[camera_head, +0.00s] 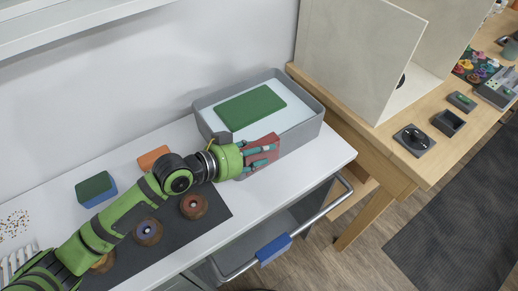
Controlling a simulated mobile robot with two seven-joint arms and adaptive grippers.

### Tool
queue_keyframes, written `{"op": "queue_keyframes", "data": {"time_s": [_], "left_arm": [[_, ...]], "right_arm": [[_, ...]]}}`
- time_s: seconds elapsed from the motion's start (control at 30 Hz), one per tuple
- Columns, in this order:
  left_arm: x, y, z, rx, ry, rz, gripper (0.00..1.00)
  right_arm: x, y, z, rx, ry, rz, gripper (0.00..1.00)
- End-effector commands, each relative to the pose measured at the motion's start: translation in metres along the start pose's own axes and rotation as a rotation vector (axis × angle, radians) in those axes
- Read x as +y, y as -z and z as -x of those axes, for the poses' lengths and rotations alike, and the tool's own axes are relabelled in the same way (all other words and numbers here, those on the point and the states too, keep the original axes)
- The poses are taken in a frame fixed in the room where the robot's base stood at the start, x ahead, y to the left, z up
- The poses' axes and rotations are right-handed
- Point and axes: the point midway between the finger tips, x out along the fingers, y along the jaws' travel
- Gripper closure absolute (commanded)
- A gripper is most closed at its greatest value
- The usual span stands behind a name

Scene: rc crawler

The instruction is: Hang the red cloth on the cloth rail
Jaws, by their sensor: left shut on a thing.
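I cannot tell whether the cloth touches the bin or counter. The cloth rail (318,214) is a metal bar along the counter's front, below and right of the gripper. A blue cloth (274,249) hangs on its lower part; the upper right stretch is bare. My right gripper is not in view.
The grey bin (311,131) holds a flat green piece (250,106). An orange block (152,157), a green-and-blue sponge (96,188) and a dark mat (212,222) with round brown things (193,206) lie left. A wooden table (372,148) stands right. The counter's right end is clear.

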Motion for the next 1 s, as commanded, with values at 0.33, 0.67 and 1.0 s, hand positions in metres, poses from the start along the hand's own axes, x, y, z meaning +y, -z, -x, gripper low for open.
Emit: {"op": "queue_keyframes", "data": {"time_s": [0.33,0.67,1.0], "left_arm": [[0.0,-0.003,-0.002,0.0,0.0,0.0,0.34],[0.0,-0.004,-0.002,0.001,0.0,0.0,0.34],[0.005,-0.005,0.05,-0.001,-0.001,-0.006,0.34]], "right_arm": [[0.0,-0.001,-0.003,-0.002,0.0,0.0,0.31],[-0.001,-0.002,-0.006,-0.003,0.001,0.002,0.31],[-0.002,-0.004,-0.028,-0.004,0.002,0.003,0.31]]}}
